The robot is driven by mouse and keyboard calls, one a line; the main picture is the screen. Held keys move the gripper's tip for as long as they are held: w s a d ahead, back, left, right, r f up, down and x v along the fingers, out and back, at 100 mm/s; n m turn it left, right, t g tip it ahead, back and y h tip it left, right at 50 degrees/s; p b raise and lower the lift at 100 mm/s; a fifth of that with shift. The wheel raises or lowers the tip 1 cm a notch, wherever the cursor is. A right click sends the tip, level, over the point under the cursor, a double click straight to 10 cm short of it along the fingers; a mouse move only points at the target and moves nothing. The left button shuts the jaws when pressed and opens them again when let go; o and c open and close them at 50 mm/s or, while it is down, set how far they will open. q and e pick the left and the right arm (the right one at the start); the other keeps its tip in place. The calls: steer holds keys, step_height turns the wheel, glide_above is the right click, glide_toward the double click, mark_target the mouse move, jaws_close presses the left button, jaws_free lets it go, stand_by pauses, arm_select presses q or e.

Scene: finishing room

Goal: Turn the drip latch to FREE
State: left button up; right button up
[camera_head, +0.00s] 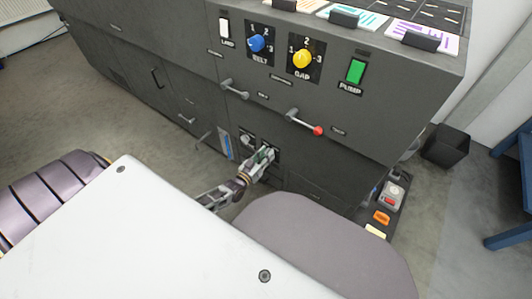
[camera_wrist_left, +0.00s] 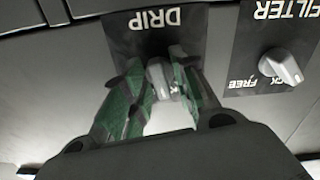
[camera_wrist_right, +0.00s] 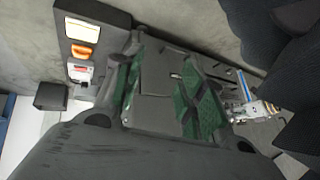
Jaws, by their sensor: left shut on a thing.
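The drip latch is a small grey knob (camera_wrist_left: 158,78) on a black plate lettered DRIP (camera_wrist_left: 155,20), upside down in the left wrist view. My left gripper (camera_wrist_left: 165,88) has its green-padded fingers closed around this knob. In the head view my left gripper (camera_head: 264,155) reaches the lower front of the dark machine and covers the latch. The plate's position lettering is mostly hidden by the fingers. My right gripper (camera_wrist_right: 160,98) is open and empty, its fingers wide apart; it is outside the head view.
A similar FILTER knob (camera_wrist_left: 281,66) sits beside the drip plate, with FREE lettered near it. Above are two levers, one red-tipped (camera_head: 318,130), and the blue BELT (camera_head: 257,43) and yellow GAP (camera_head: 302,58) dials. A dark bin (camera_head: 446,147) stands at the right.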

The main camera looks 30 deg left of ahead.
arm_select(q)
steer(key=shift+m+p, duration=2.25)
steer(key=shift+m, duration=3.25)
arm_select(e)
step_height(320, 180, up, 11)
steer(key=d+n+g+h, duration=0.1)
steer(key=d, duration=0.1)
steer(key=shift+s+d+f+g+h, duration=0.15)
steer(key=shift+s+d+g+h, duration=0.15)
steer(key=shift+g, duration=0.1)
arm_select(q)
steer(key=o, duration=0.7)
steer(key=shift+s, duration=0.1)
steer(key=shift+s+a, duration=0.15)
steer(key=shift+s, duration=1.8)
steer(key=shift+s+a, duration=0.15)
steer(key=shift+s, duration=1.8)
steer(key=shift+s+a, duration=0.15)
steer(key=shift+s, duration=1.8)
